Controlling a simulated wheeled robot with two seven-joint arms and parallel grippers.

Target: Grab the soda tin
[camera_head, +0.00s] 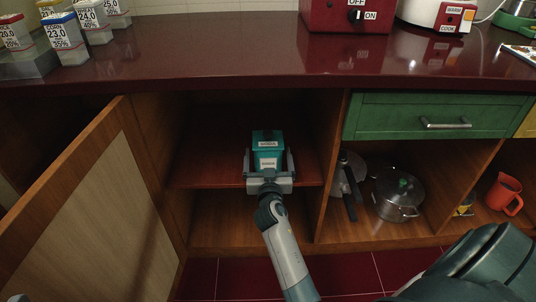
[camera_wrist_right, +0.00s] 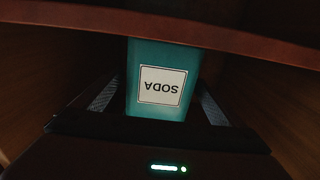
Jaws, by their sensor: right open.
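The soda tin (camera_head: 267,142) is a teal box with white labels. It stands on the upper board of the open cabinet under the counter. It also shows in the right wrist view (camera_wrist_right: 160,55), where its SODA label appears upside down. My right gripper (camera_head: 268,162) reaches into the cabinet, with one finger on each side of the tin. The jaws are open around it, and I cannot tell whether either finger touches it. The tin's back is hidden.
An open wooden door (camera_head: 95,205) stands at the left. The dark red countertop (camera_head: 230,55) overhangs the cabinet. A divider separates the tin's bay from a lidded pot (camera_head: 397,195) on the right. The shelf board (camera_head: 205,172) is bare beside the tin.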

